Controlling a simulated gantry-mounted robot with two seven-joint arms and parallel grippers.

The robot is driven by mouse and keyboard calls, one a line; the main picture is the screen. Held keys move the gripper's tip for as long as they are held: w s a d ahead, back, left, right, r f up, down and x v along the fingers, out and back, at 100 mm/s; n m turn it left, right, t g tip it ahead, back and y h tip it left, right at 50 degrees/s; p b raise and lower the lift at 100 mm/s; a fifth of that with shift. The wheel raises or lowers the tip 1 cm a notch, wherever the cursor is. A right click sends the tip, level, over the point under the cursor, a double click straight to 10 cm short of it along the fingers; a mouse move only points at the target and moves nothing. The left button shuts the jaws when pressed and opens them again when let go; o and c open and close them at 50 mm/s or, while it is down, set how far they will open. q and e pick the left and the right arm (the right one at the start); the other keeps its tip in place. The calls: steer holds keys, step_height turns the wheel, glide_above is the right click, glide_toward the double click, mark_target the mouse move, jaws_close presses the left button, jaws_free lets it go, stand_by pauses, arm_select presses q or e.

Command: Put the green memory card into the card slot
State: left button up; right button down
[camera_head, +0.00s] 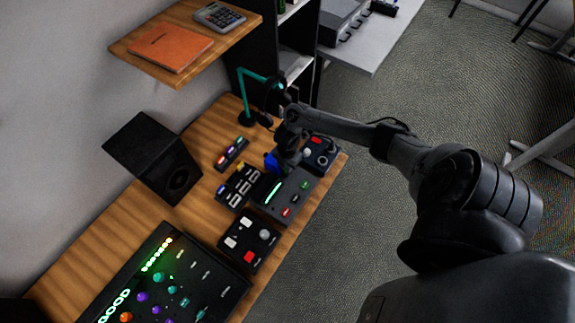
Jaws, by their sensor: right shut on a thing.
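My right gripper (282,158) reaches in from the right, low over the far part of the wooden desk. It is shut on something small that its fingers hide. A bright blue piece (271,163) shows at its fingertips; I cannot tell whether it is the held thing. I cannot make out the green memory card. A dark box (290,203) with a lit green strip and small green and red marks lies just below the gripper. Beside it is a black holder (238,188) with several pale openings. I cannot tell which opening is the card slot. My left gripper is out of view.
A box with a red button (318,147) lies right of the gripper. A small block with coloured lights (232,153), a teal lamp (247,98) and a black speaker (160,165) stand left. A button box (248,242) and a lit mixer (165,285) lie nearer.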

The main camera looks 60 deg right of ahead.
steer(key=c, duration=1.2)
jaws_free()
steer(key=shift+o, duration=0.3)
steer(key=shift+s, duration=0.15)
steer(key=shift+o, duration=0.2)
steer(key=shift+o, duration=0.8)
steer(key=shift+c, duration=0.2)
